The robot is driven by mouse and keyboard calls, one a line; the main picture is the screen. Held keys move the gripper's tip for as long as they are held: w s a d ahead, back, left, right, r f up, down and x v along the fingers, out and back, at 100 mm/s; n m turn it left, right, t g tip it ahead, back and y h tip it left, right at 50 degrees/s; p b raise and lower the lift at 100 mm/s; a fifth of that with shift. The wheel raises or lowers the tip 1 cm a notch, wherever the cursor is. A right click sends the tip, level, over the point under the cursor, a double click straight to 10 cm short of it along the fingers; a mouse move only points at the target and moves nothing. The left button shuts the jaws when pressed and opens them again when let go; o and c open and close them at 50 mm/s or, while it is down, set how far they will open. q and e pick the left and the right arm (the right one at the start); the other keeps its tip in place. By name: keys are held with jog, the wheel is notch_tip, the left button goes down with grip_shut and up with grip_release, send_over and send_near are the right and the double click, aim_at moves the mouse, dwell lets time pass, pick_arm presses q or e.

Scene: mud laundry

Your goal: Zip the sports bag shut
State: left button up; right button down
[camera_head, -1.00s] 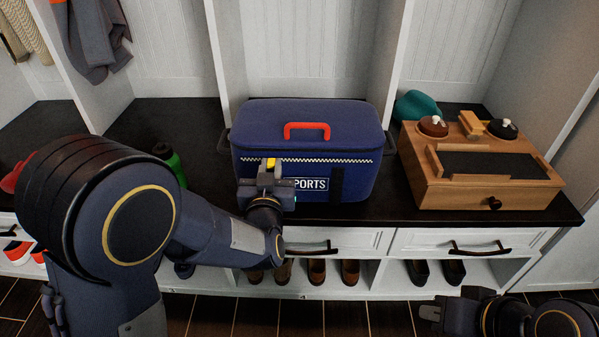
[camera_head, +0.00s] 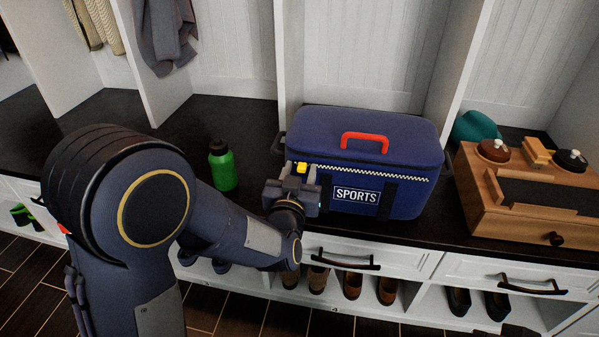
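The blue sports bag (camera_head: 400,205) stands upright on the dark bench top, with a red handle (camera_head: 364,141) on its lid and a white SPORTS label on its front. A pale toothed zip line (camera_head: 375,174) runs along the front below the lid, to the right of the pull. The yellow zip pull (camera_head: 301,167) is near the bag's front left corner. My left gripper (camera_head: 301,175) is at that corner, its fingers around the pull and seemingly shut on it. The gripper hides the zip's left end. My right gripper is not in view.
A green bottle (camera_head: 222,166) stands on the bench left of the bag, close to my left arm. A wooden box (camera_head: 500,212) with knobs stands on the right, and a teal item (camera_head: 476,127) lies behind it. White dividers rise behind the bag. Drawers and shoes are below.

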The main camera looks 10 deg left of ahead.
pick_arm(q)
jog(key=s+p, duration=0.1)
jog(key=s, duration=0.6)
jog(key=shift+s, duration=0.4)
jog(key=s+a+f+n+g+h, duration=0.15)
jog(key=s+a+g, duration=0.4)
jog(key=s, duration=0.55)
jog(key=s+a+f+g+h, duration=0.1)
jog(key=s+a+g+h, duration=0.25)
jog(key=s+g, duration=0.5)
notch_tip(320, 180, up, 35)
jog(key=s+t+p, duration=0.1)
jog(key=s+p, duration=0.1)
jog(key=p, duration=3.3)
jog(key=shift+s+t+y, duration=0.25)
jog(key=shift+t+y, duration=0.05)
jog(key=shift+y, duration=0.1)
jog(key=shift+a, duration=0.1)
